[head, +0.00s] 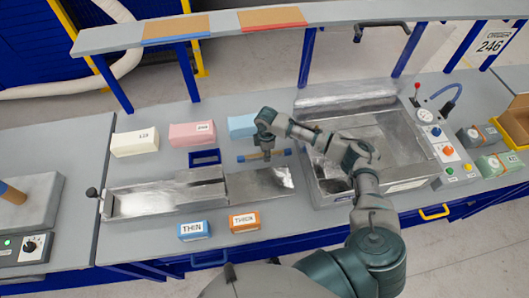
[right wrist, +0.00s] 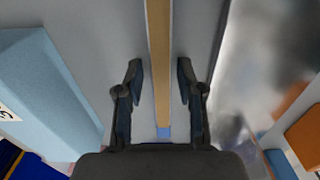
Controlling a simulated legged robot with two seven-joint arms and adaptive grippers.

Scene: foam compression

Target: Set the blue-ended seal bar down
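The seal bar (head: 279,154) is a thin tan bar with blue ends. In the head view it lies crosswise just behind the flat metal plate (head: 258,185), and appears to be on the grey bench top. My right gripper (head: 265,153) is over the bar, pointing down. In the right wrist view the bar (right wrist: 158,60) runs lengthwise between the two fingers of my right gripper (right wrist: 160,78). A gap shows on each side, so the fingers are open and not touching it. One blue end (right wrist: 163,132) shows near the palm. My left gripper is not in view.
A light blue block (head: 241,126) and a dark blue open tray (head: 205,157) lie close by. THIN (head: 193,231) and THICK (head: 244,222) boxes stand in front. A large metal machine (head: 350,135) is on the right. A raised shelf (head: 330,14) spans the back.

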